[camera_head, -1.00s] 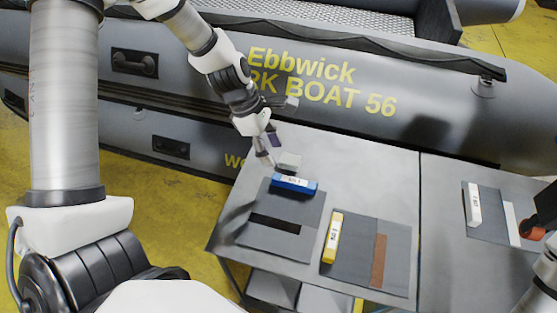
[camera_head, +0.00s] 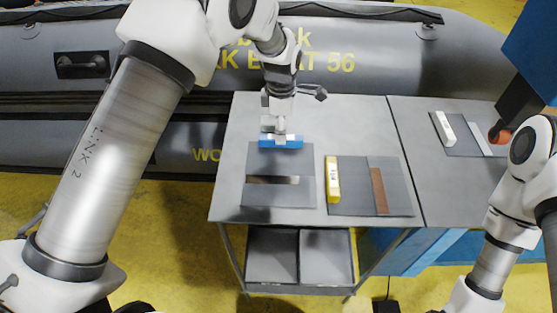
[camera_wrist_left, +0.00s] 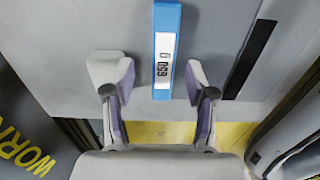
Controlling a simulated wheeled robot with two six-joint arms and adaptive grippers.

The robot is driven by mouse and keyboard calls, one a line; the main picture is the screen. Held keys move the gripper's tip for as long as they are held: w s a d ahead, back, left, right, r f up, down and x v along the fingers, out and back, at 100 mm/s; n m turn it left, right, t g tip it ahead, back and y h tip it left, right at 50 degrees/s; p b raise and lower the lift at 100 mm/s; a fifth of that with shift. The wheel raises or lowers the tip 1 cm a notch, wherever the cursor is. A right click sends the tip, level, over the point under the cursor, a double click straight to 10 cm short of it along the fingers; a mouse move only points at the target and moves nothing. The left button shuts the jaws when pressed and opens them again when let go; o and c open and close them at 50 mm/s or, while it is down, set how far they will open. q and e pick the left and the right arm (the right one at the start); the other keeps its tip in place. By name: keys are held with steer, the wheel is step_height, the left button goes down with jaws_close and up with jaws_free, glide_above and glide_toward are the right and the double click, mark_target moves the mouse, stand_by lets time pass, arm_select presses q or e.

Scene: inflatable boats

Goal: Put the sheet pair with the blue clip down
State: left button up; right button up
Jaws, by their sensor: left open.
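The sheet pair (camera_head: 265,160) with the blue clip lies flat on the grey table, a dark strip across it. The blue clip (camera_head: 267,143) sits at its far edge; in the left wrist view the clip (camera_wrist_left: 168,20) shows a white label reading 650. My left gripper (camera_head: 281,133) is just above the clip in the head view. In the left wrist view its open fingers (camera_wrist_left: 153,80) are spread on either side of the clip's near end, apart from it. My right arm (camera_head: 505,220) is at the right; its gripper's jaws cannot be made out.
A sheet pair with a yellow clip (camera_head: 333,180) and brown strip lies just to the right. Another with a white clip (camera_head: 443,128) lies on the right table, near an orange-red object (camera_head: 500,135). The grey boat (camera_head: 400,60) stands behind. Bare tabletop (camera_head: 350,120) is free.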

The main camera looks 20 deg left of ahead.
arm_select(q)
steer(key=f, duration=0.3)
steer(key=shift+s+d+f+p, duration=0.2)
steer(key=shift+s+p, duration=0.1)
steer(key=shift+p, duration=0.1)
steer(key=shift+w+f, duration=0.2)
steer(key=shift+w, duration=0.05)
steer(key=shift+s+a+r, duration=0.1)
steer(key=shift+s+r, duration=0.1)
steer(key=shift+s, duration=0.05)
jaws_close()
steer(key=shift+w, duration=0.1)
